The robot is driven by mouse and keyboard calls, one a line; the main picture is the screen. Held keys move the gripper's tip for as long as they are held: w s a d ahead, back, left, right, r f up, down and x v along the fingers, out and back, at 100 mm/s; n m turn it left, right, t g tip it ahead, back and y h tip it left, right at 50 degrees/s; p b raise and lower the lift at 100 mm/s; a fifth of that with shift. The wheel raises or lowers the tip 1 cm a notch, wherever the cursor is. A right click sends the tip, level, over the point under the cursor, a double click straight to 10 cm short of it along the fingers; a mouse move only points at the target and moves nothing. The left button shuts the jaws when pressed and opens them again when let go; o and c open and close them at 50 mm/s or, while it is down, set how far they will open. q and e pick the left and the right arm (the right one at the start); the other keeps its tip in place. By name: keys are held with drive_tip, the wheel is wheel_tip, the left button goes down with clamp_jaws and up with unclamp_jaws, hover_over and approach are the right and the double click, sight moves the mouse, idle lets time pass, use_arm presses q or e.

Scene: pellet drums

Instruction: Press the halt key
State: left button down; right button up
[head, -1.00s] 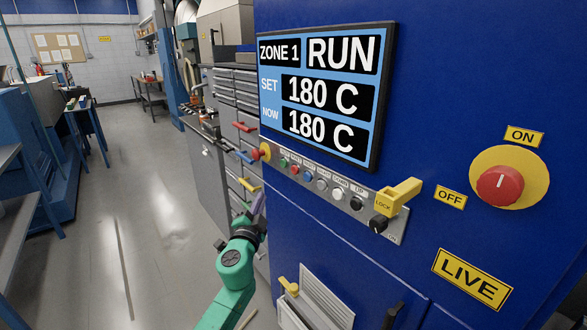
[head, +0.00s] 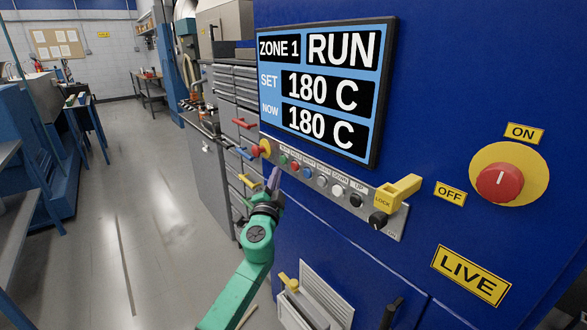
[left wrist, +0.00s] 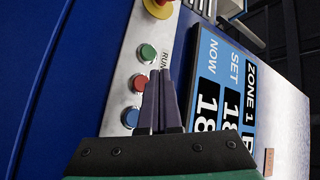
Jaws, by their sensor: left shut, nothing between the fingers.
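The key strip (head: 312,188) runs along the blue cabinet under the screen. On it are a green key (head: 284,160), a red key (head: 295,167), a blue key (head: 307,173) and further paler keys. In the left wrist view the green key (left wrist: 147,53) has the label RUN. The red key (left wrist: 139,84) has its label hidden by my fingers, so I cannot read which key is halt. My left gripper (head: 273,174) is shut and empty, its tips close to the strip beside the red key (left wrist: 160,74); contact cannot be told. My right gripper is not in view.
A red emergency knob on yellow (head: 264,149) sits at the strip's left end. A yellow LOCK lever (head: 400,192) and black knob (head: 378,219) stick out at its right. The screen (head: 320,92) reads RUN, 180 C. A red rotary switch (head: 500,183) is farther right.

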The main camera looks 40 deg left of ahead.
sight(294, 167)
use_arm(q)
drive_tip(key=w, duration=0.1)
drive_tip(key=w+d+b, duration=0.1)
drive_tip(key=shift+w, duration=0.4)
idle(1.6)
drive_tip(key=shift+w+b, duration=0.35)
drive_tip(key=shift+w, duration=0.05)
